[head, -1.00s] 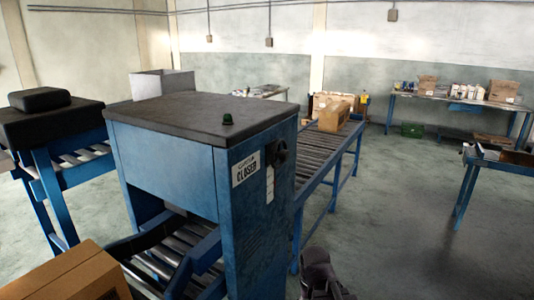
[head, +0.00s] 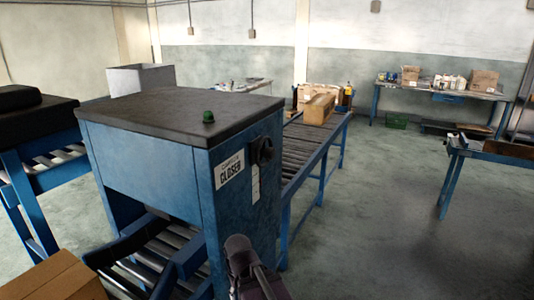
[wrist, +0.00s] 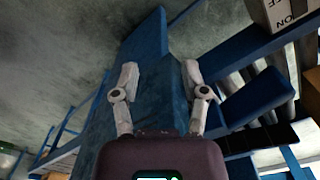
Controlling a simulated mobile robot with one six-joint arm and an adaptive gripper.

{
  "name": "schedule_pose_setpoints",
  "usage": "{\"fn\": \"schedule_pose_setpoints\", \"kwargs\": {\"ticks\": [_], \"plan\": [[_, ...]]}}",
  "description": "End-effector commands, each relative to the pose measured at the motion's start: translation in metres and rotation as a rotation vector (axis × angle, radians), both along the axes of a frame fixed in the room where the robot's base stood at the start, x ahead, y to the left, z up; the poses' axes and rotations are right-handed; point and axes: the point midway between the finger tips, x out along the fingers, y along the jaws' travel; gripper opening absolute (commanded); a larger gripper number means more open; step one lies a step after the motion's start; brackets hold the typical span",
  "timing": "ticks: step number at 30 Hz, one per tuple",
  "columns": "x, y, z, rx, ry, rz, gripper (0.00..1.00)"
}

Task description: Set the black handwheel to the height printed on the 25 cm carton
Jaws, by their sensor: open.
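The black handwheel (head: 263,150) sits high on the blue side face of the machine (head: 235,205), right of a white sign (head: 229,170) reading CLOSED. A pale strip with marks (head: 255,184) runs below the wheel; its marks are too small to read. A brown carton (head: 55,280) is at the bottom left, partly cut off; no printed height is readable on it. My gripper (wrist: 160,80) is open and empty in the wrist view, its two fingers spread before a blue surface. In the head view, my dark arm end is low in front of the machine, below and apart from the handwheel.
A roller conveyor (head: 322,148) with cartons (head: 319,108) runs behind the machine. A bench (head: 440,88) stands at the back right, another table (head: 490,148) at the right. Floor between them is clear.

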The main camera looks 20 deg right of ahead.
Motion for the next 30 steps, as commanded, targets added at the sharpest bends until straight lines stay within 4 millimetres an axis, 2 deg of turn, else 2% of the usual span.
{"fn": "schedule_pose_setpoints", "kwargs": {"ticks": [8, 9, 12, 13, 17, 23, 30], "plan": [[0.0, 0.0, 0.0, 0.0, 0.0, 0.0, 0.57], [0.0, 0.0, 0.0, 0.0, 0.0, 0.0, 0.6], [0.0, 0.0, 0.0, 0.003, 0.0, 0.001, 0.9], [0.001, 0.0, 0.001, 0.006, -0.001, 0.001, 0.96], [0.006, -0.002, 0.004, 0.035, -0.005, 0.01, 0.96], [0.023, -0.009, 0.018, 0.155, -0.034, 0.051, 0.96], [0.06, -0.031, 0.053, 0.383, -0.15, 0.121, 0.96]]}}
